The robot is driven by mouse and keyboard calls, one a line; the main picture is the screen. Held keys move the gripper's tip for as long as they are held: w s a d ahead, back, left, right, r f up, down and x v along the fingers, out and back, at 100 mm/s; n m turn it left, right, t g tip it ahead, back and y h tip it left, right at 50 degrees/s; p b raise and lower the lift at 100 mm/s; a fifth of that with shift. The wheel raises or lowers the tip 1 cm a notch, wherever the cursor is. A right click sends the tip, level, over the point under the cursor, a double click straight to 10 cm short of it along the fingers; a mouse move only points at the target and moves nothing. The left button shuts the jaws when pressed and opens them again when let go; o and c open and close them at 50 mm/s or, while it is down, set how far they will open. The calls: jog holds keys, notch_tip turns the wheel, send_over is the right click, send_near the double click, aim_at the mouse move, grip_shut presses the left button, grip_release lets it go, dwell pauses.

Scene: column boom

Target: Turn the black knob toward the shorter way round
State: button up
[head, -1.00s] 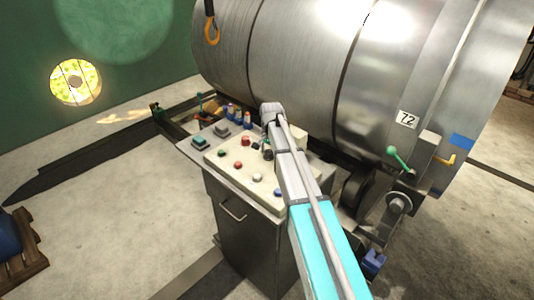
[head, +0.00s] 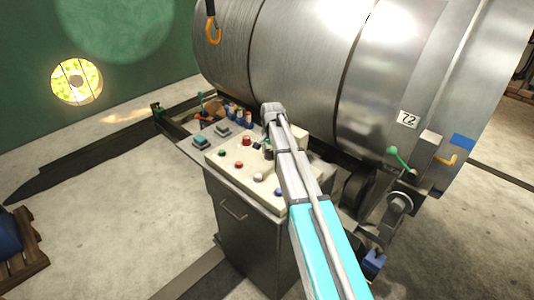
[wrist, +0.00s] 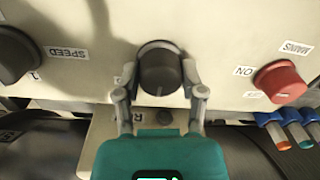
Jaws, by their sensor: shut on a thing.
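The black knob (wrist: 160,72) sits on the cream panel in the wrist view, with a pale pointer line on its lower face. My gripper (wrist: 160,80) has one finger on each side of the knob and is shut on it. Lettering beside the knob is mostly covered by my gripper; an "R" shows at its lower left. In the head view, my gripper (head: 266,150) is over the console panel (head: 240,180), and the knob is largely hidden behind my arm.
Another dark knob (wrist: 14,56) marked "SPEED" is at the left in the wrist view. A red knob (wrist: 280,82) marked "MAINS" and "ON" is at the right, near several coloured connectors (wrist: 285,128). The large steel drum (head: 300,70) stands close behind the console.

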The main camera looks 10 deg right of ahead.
jog(key=shift+w+d+n, duration=0.15)
jog(key=shift+n, duration=0.25)
jog(key=n, duration=0.3)
jog(key=shift+w+n, duration=0.1)
jog(key=shift+n, duration=2.4)
jog(key=o, duration=1.1)
jog(key=shift+o, duration=0.2)
jog(key=shift+s, duration=0.25)
